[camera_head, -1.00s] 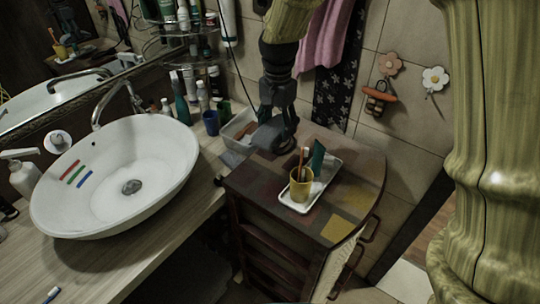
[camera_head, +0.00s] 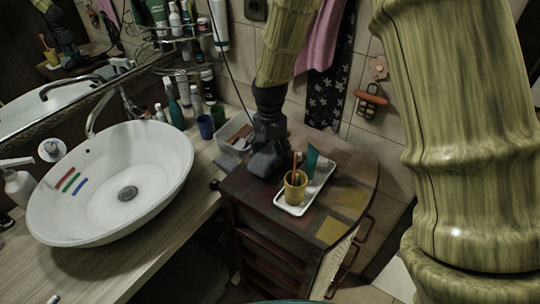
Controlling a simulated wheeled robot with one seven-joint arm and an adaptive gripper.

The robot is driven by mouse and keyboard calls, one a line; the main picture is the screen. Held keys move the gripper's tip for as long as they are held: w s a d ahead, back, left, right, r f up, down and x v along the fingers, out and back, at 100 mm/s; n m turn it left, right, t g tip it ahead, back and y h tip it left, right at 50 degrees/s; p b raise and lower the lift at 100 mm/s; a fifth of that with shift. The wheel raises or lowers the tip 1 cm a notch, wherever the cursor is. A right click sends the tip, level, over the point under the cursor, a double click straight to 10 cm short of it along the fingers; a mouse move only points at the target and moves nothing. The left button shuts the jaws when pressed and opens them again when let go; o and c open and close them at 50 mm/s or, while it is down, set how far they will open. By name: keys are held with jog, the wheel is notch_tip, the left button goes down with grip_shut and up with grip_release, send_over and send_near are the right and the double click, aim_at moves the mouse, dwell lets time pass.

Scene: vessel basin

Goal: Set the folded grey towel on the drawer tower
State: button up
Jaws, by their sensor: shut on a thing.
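My gripper (camera_head: 265,160) is low over the back left part of the drawer tower's top, pointing down. It is shut on a dark grey mass that I take to be the folded grey towel; its outline blends with the fingers. I cannot tell whether it touches the top. The drawer tower (camera_head: 285,222) has a dark wooden top with coloured patches and stands right of the basin counter.
A white tray (camera_head: 292,211) on the tower holds a yellow cup (camera_head: 295,193) with brushes and a green upright item, close right of my gripper. A clear bin (camera_head: 233,140) stands behind left. The basin (camera_head: 110,180) is at left. The tower's front left top is clear.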

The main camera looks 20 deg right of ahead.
aim_at(270, 151)
jog(key=shift+f, duration=1)
jog(key=shift+f, duration=0.15)
jog(key=o, duration=1)
jog(key=shift+w, duration=0.1)
jog(key=shift+r+b, duration=1.65)
jog(key=shift+r, duration=4.5)
